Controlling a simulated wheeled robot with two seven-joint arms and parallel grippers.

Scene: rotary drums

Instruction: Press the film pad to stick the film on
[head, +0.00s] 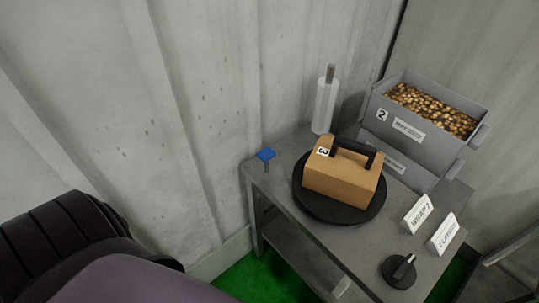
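A small blue pad (266,154) stands on a short stem at the left back corner of the grey table; I take it for the film pad. A cardboard-brown box (341,180) with a black handle on top and a label reading 3 sits on a round black turntable (335,211). A pale white roll (325,106) stands upright on a grey post behind the box and looks like the film roll. No film is visible stretched between the roll and the box. Neither of my grippers shows in the head view.
The grey table (284,168) has a black knob (399,270) at its front and two white signs, WRAP 2 (417,214) and another (443,233), at right. Stacked grey bins (377,126) stand behind, the upper one full of brown pieces. A corrugated wall borders the left.

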